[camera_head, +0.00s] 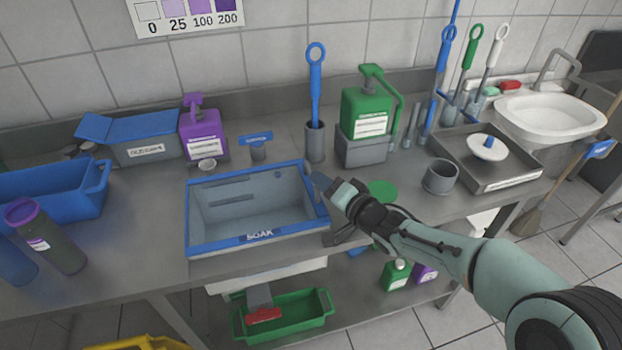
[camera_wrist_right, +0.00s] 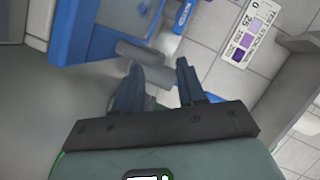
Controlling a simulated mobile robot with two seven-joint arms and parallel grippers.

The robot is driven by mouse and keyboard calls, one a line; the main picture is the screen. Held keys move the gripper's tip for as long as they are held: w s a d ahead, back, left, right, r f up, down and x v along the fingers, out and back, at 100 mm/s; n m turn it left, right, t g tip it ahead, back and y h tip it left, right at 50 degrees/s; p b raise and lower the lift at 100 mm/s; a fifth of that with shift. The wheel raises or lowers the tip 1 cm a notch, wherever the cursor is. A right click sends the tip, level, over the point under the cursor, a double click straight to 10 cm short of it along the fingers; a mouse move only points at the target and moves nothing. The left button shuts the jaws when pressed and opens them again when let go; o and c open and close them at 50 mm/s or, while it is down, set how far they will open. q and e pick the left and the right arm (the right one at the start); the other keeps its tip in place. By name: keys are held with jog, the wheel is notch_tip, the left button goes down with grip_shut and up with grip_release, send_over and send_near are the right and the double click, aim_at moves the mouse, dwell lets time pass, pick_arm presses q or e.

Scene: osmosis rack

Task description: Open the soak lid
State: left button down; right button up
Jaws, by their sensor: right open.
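The soak basin is a blue-rimmed rectangular tub (camera_head: 188,222) labelled SOAK, set in the steel bench. Its grey inside shows, with a small dark bar on the back wall. I cannot tell whether a clear lid covers it. My right gripper (camera_head: 322,186) is at the basin's right rim, open. In the right wrist view its two dark fingers (camera_wrist_right: 158,78) are apart, with grey rounded bars just beyond them and a blue panel (camera_wrist_right: 98,28) at upper left. I cannot tell whether the fingers touch anything. My left gripper is out of view.
A blue crate (camera_head: 60,213) and a dark purple-capped bottle (camera_head: 46,238) stand left. A purple pump bottle (camera_head: 202,135), a brush holder (camera_head: 315,142) and a green jug (camera_head: 365,110) stand behind. A grey cup (camera_head: 440,178) and tray (camera_head: 505,180) are right.

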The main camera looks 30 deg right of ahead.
jog(key=b+x, duration=0.1)
jog(key=x, duration=0.4)
jog(key=shift+w, duration=0.15)
grip_shut()
